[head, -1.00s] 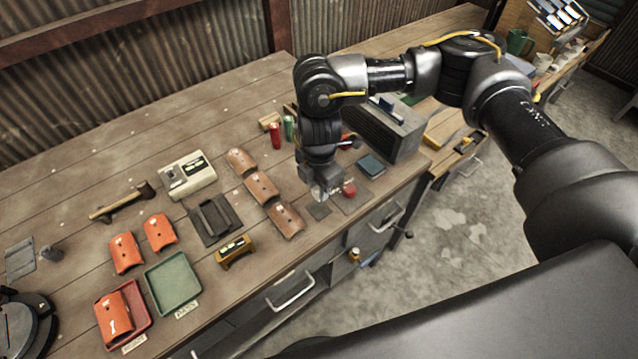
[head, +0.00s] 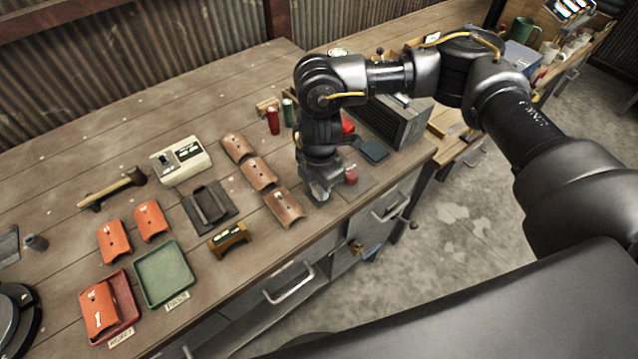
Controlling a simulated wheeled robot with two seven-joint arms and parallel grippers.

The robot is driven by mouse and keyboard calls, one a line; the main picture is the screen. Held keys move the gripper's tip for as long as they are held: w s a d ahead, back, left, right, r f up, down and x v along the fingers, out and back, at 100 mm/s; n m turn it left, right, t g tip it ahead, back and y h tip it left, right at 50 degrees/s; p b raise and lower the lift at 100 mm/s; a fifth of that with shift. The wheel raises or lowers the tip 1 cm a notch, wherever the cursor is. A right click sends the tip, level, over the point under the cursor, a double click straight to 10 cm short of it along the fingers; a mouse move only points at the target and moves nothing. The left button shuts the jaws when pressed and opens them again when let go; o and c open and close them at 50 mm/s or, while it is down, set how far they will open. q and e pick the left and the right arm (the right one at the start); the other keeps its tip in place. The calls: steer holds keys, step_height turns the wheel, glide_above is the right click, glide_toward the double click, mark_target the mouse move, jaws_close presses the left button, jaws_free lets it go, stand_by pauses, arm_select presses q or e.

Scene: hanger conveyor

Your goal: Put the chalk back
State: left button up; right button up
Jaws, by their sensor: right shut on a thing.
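My right gripper (head: 320,195) points down close over the bench top near its front edge. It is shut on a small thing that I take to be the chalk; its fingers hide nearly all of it. A small red round-topped thing (head: 351,178) stands on a dark mat just right of the gripper. A brown curved leather piece (head: 285,207) lies just left of the gripper. My left gripper is not in view.
A grey box (head: 397,122) and a dark teal pad (head: 374,150) lie behind and right of the gripper. Red (head: 273,121) and green (head: 289,112) cylinders stand behind it. A green tray (head: 165,272) and red tray (head: 125,310) lie front left.

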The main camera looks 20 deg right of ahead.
steer(key=o, duration=1)
step_height(320, 180, up, 11)
steer(key=b, duration=0.1)
steer(key=shift+b, duration=0.35)
steer(key=shift+f, duration=0.1)
